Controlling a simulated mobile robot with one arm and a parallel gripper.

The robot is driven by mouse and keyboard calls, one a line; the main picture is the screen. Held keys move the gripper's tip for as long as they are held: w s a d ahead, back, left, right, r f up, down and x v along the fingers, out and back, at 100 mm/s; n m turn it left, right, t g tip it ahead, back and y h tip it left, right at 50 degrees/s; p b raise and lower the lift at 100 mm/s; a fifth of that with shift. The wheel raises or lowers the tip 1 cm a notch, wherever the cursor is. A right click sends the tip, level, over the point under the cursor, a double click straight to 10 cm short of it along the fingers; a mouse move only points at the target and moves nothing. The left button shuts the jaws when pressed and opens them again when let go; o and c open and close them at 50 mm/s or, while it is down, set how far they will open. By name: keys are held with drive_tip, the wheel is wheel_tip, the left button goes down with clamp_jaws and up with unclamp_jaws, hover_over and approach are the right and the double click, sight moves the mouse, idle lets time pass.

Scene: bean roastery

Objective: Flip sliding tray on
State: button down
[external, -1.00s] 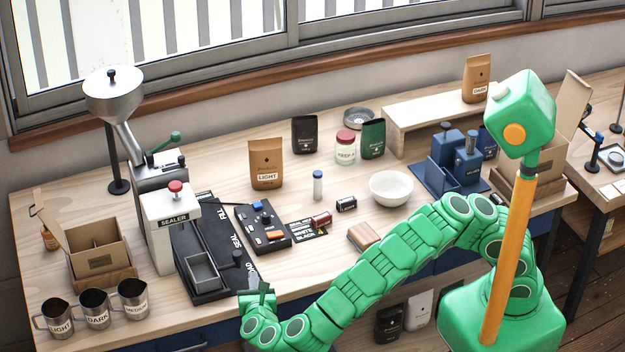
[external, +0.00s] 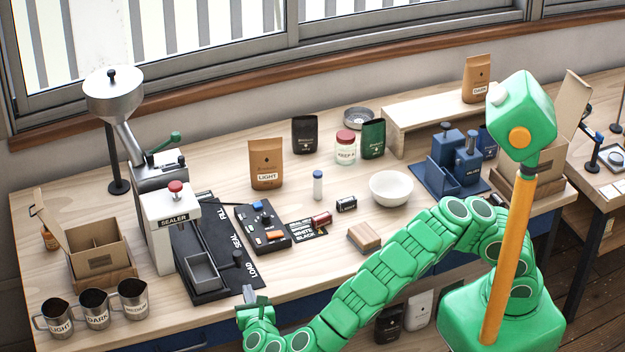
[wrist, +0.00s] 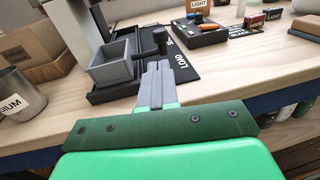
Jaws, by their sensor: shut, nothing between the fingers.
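The sliding tray (external: 203,268) is a small grey open box on a black track (external: 212,230) marked FILL, SEAL and LOAD. It sits at the near, LOAD end, and it looks empty. A dark knob (external: 238,258) stands at its right side. In the wrist view the tray (wrist: 113,66) is ahead and left of my gripper, and the knob (wrist: 160,38) is just beyond the fingertips. My gripper (external: 262,299) is shut and empty, at the table's front edge, near the track's end. Its closed grey fingers (wrist: 158,68) point toward the knob, apparently apart from it.
The white sealer (external: 172,225) stands left of the track. A dark control panel (external: 262,228) with coloured switches lies to its right. Metal cups (external: 93,307) and an open box (external: 97,250) are at left. A wooden block (external: 364,236) lies near my arm.

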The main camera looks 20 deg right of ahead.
sight(239, 259)
drive_tip(key=w, duration=0.3)
drive_tip(key=w+d, duration=0.1)
drive_tip(key=w, duration=0.7)
drive_tip(key=shift+d+f, duration=0.3)
drive_tip(key=shift+d, duration=0.1)
drive_tip(key=shift+w, duration=0.15)
drive_tip(key=w, duration=2.6)
drive_tip(key=shift+w, duration=0.25)
drive_tip(key=shift+w+d+r, duration=0.1)
drive_tip(key=shift+d, duration=0.05)
drive_tip(key=s+a, duration=0.1)
drive_tip(key=s, duration=0.3)
drive_tip(key=s+a, duration=0.1)
drive_tip(key=s, duration=0.9)
drive_tip(key=shift+s+a+r, duration=0.15)
drive_tip(key=shift+s+a, duration=0.1)
drive_tip(key=shift+a, duration=0.15)
